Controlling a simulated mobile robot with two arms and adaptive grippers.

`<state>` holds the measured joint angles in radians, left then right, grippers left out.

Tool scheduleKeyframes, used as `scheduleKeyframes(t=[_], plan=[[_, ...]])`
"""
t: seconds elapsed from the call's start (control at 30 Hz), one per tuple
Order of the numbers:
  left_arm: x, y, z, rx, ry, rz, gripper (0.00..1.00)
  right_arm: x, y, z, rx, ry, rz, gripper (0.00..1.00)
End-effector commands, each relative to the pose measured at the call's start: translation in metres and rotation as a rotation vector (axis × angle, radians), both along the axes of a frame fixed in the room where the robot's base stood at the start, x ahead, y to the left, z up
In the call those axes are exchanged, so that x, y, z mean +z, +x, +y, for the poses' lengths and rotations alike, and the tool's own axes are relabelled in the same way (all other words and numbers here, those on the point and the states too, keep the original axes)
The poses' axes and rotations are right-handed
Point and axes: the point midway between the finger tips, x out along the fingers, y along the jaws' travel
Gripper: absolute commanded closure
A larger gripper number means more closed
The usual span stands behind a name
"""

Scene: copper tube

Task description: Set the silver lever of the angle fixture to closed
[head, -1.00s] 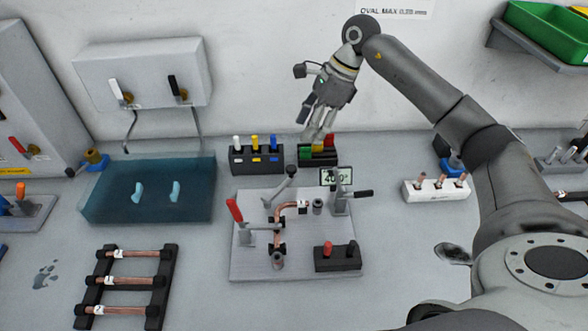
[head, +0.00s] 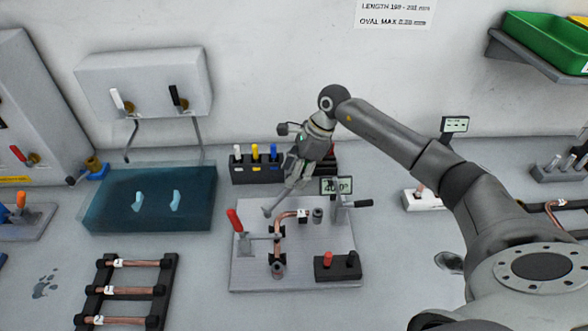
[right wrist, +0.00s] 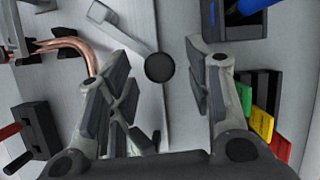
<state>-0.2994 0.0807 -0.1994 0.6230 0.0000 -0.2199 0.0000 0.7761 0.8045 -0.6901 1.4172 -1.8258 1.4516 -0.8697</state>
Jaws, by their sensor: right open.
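The angle fixture (head: 345,225) is a grey plate with clamps, a bent copper tube (head: 279,235) and a small angle display (head: 336,186). Its silver lever (head: 270,208) shows its lower end in the head view; the upper part is hidden behind my right gripper (head: 292,181). In the right wrist view the silver lever (right wrist: 130,38) runs from the top left to a round dark knob (right wrist: 160,68), which appears between the open fingers of my right gripper (right wrist: 160,75). I cannot tell whether they touch it. My left gripper is not in view.
A red-handled lever (head: 233,220) stands at the fixture's left, a black-handled one (head: 357,204) at its right. A block with white, yellow and blue pegs (head: 256,167) stands behind. A rack of tubes (head: 125,290) and a blue bath (head: 150,210) are left.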

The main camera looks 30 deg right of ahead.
Motion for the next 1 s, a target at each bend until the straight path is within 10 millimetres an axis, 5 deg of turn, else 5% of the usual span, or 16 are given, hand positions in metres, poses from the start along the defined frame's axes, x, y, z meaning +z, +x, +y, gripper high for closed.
scheduleKeyframes(t=[0.37,0.73,1.0], plan=[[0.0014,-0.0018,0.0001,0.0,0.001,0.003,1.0,-0.0064,0.0007,0.0025,0.001,0.0,0.0,0.53],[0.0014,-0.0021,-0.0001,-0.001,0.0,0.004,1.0,-0.006,0.0007,0.0025,0.001,0.0,0.0,1.0],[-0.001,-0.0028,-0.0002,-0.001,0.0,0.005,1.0,-0.0068,0.0023,0.0069,-0.005,0.0,-0.002,1.0]])
